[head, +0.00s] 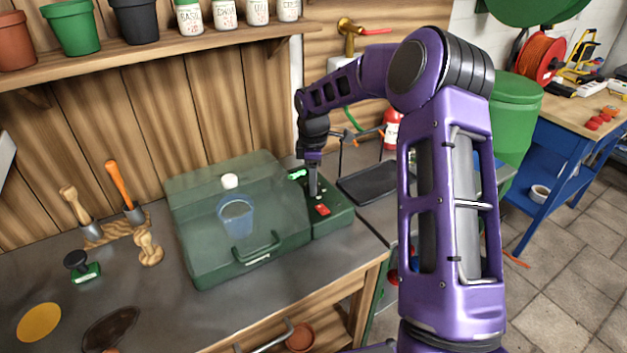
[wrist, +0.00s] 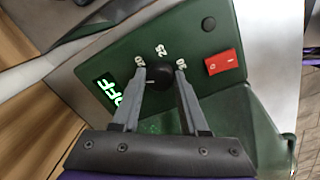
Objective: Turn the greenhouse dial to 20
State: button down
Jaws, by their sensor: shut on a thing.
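The greenhouse (head: 205,262) is a green box with a clear lid, standing on the workbench. Its dark green control panel (wrist: 120,62) is on the right side. The dial (wrist: 159,76) is a small black knob with the marks 20, 25 and 30 around its far side. My gripper (wrist: 160,74) is shut on the dial, one finger on each side. I cannot tell which mark the dial points at. In the head view my gripper (head: 314,190) reaches down to the panel and hides the dial.
A white knob and a blue cup (head: 236,215) show at the lid. A dark tray (head: 368,185) lies to the right.

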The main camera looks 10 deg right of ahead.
jog(key=m, duration=0.3)
jog(key=shift+a+m, duration=0.1)
jog(key=shift+m, duration=2.1)
jog(key=shift+c, duration=2.2)
grip_release()
notch_tip(320, 180, up, 17)
jog(key=shift+s+a+r+p, duration=0.2)
jog(key=shift+s+a+p, duration=0.15)
jog(key=shift+a+p, duration=0.1)
